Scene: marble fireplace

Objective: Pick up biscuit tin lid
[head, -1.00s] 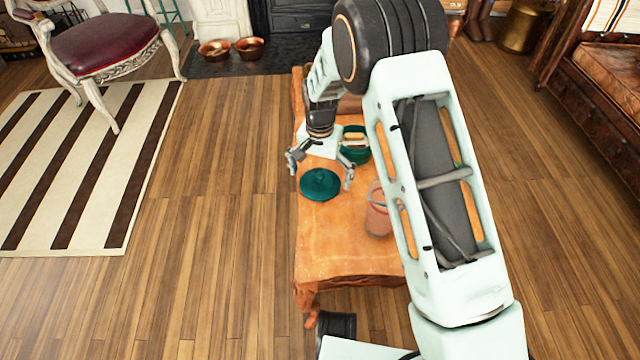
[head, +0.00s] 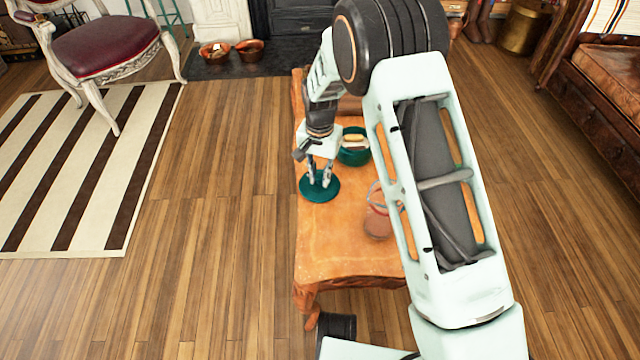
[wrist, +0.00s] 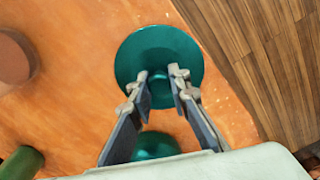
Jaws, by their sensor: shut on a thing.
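The biscuit tin lid is a round dark teal disc (head: 313,192) near the table's left edge in the head view. It also shows in the wrist view (wrist: 160,45). My gripper (head: 320,184) points down over it, shut on it at its middle. In the wrist view, my gripper's fingertips (wrist: 164,76) overlap the disc. I cannot tell whether the lid touches the table. The open teal tin (head: 354,158), with biscuits inside, stands behind and right of the lid.
A reddish jar (head: 377,222) stands on the orange-brown wooden table (head: 340,255), front right of the lid and partly behind my arm. The table's front left is clear. A dark red chair (head: 105,45) stands on a striped rug (head: 95,150) at left.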

